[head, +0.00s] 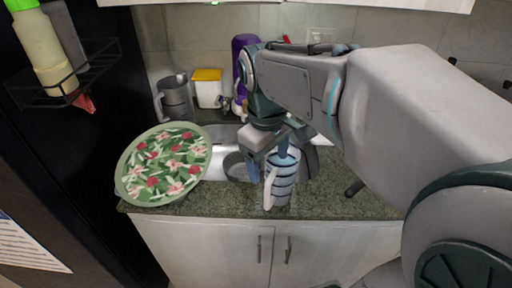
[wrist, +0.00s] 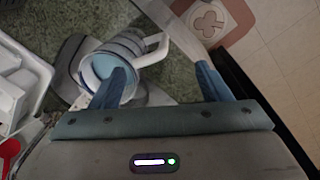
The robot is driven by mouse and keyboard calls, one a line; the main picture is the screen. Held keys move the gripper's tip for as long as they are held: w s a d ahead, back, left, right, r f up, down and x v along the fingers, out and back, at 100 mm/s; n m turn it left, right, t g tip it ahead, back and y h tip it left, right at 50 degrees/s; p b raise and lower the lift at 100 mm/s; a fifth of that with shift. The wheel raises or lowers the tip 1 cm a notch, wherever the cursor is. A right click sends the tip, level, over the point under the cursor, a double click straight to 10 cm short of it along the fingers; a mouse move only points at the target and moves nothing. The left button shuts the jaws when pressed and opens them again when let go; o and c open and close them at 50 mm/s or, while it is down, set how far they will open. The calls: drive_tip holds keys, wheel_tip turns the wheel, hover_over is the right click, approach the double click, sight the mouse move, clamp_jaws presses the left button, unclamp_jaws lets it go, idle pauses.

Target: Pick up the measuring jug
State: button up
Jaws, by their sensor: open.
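A blue and dark banded jug (head: 283,184) with a pale handle stands upright near the counter's front edge; it is likely the measuring jug. It also shows in the wrist view (wrist: 125,46), seen from above, with its handle pointing up and right. My gripper (head: 268,165) is right at the jug, pointing down, its fingers apart. In the wrist view my gripper (wrist: 160,76) has its left finger over the jug's opening and its right finger outside, past the handle. I cannot tell whether either finger touches the jug. My arm hides part of the counter behind it.
A grey jug (head: 176,97) and a yellow-lidded white container (head: 207,89) stand at the back left. A large floral plate (head: 163,163) is left of the sink (head: 221,136). A purple bottle (head: 240,60) stands behind my gripper. The counter's front edge is close.

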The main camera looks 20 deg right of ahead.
sight(268, 167)
drive_tip(key=w+r+n+g, duration=0.1)
drive_tip(key=w+r+n, duration=0.2)
drive_tip(key=shift+g+h, duration=0.3)
drive_tip(key=f, duration=0.8)
drive_tip(key=shift+s+d, duration=0.25)
drive_tip(key=shift+d, duration=0.1)
drive_tip(key=shift+s+d+f+p, duration=0.1)
drive_tip(key=shift+s+f, duration=0.05)
drive_tip(key=shift+f, duration=0.7)
drive_tip(key=shift+s+d+f+p, duration=0.1)
drive_tip(key=shift+s+f+p, duration=0.05)
drive_tip(key=shift+f, duration=0.75)
drive_tip(key=shift+s+d+f+p, duration=0.1)
drive_tip(key=shift+s+f, duration=0.05)
drive_tip(key=shift+f, duration=0.7)
clamp_jaws()
drive_tip(key=shift+r, duration=0.2)
